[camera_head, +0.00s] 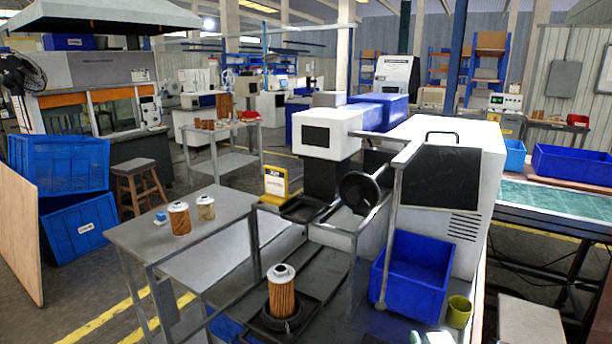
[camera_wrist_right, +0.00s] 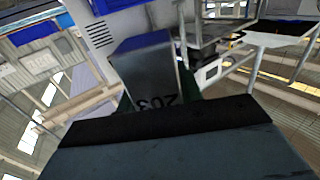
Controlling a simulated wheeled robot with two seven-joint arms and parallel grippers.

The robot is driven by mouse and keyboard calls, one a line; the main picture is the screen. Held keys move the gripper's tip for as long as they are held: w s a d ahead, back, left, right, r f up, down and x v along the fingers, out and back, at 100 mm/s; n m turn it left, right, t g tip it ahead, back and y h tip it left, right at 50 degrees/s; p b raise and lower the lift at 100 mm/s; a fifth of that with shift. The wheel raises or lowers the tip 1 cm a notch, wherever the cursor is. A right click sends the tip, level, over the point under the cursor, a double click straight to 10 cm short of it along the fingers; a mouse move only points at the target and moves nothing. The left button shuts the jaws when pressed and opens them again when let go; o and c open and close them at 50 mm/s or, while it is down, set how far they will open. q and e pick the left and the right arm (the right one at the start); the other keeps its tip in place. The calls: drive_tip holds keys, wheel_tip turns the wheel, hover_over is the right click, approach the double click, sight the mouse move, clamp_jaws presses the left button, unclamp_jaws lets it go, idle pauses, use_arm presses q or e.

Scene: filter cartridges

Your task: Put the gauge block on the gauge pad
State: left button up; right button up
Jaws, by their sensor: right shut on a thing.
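The gauge block (camera_wrist_right: 150,75) is a grey metal block with dark digits that read like 203, seen upside down in the right wrist view. My right gripper (camera_wrist_right: 158,98) is shut on it, and green finger parts show beside it. In the head view only a bit of my right gripper (camera_head: 424,339) shows at the bottom edge, green and pale, below the blue bin. I cannot make out a gauge pad for certain in either view. My left gripper is not in view.
A filter cartridge (camera_head: 282,293) stands on a dark round base on the grey bench. Two more cartridges (camera_head: 179,219) (camera_head: 206,208) stand on the left table (camera_head: 222,222). A blue bin (camera_head: 412,276) and an olive cup (camera_head: 459,312) stand beside the white machine (camera_head: 490,150).

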drive_tip(key=shift+s+a+r, duration=0.1)
drive_tip(key=shift+s+a, duration=0.1)
